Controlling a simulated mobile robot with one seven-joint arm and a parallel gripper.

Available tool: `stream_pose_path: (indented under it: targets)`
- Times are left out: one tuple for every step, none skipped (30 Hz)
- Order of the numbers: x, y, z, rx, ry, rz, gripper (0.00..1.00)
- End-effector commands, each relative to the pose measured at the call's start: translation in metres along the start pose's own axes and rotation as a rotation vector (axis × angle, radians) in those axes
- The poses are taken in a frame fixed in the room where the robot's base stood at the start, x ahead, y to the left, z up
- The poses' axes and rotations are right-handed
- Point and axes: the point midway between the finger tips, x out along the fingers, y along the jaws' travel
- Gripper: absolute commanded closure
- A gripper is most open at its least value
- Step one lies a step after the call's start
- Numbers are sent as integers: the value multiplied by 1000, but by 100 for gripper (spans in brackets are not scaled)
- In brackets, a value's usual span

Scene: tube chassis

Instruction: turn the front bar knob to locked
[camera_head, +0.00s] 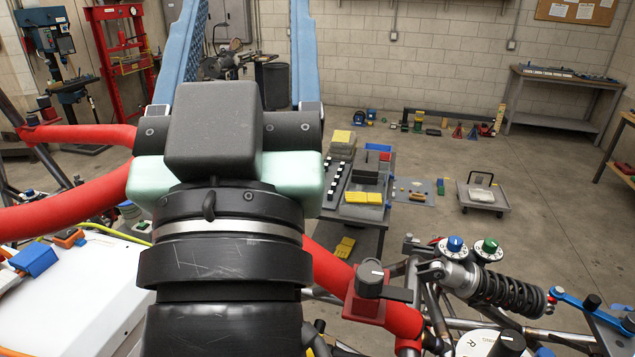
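A black knob with a pale pointer line (371,275) sits on a red block clamped to the red tube (330,262), right of my wrist. A dark flat lever sticks out to the right from under it. I cannot read any locked mark there. My gripper (248,20) points away toward the back of the room, its two blue fingers wide apart. No object shows held between them; the upper finger ends reach the frame's top edge. The gripper is apart from the knob. My wrist hides part of the red tube.
A coil-over shock (505,290) with blue (455,244) and green (490,246) dial knobs lies right of the red tube. A large white dial (490,343) is at the bottom. A white panel (85,295) is at left. A loaded cart (375,215) stands beyond; open floor lies right.

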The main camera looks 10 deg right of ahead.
Motion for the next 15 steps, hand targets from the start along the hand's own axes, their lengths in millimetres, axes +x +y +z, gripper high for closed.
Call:
stream_pose_path:
  targets:
    - [-4, 0, 19, -15, -57, 21, 32]
    - [-8, 0, 30, -23, -88, 35, 32]
    - [-13, 1, 44, -32, -131, 55, 32]
    - [-18, 2, 55, -41, -164, 73, 32]
    - [-23, 3, 67, -49, -199, 91, 32]
    - [-32, 4, 82, -61, -248, 119, 32]
    - [-40, 6, 94, -71, -284, 144, 32]
    - [-49, 8, 106, -81, -322, 171, 32]
    - [-62, 10, 121, -94, -373, 210, 32]
    - [-74, 13, 131, -105, -410, 243, 32]
    - [-85, 16, 140, -115, -443, 277, 32]
    - [-101, 19, 150, -130, -483, 322, 32]
    - [-113, 22, 156, -140, -508, 356, 32]
    - [-124, 24, 160, -149, -530, 390, 32]
    - [-138, 27, 165, -159, -555, 431, 32]
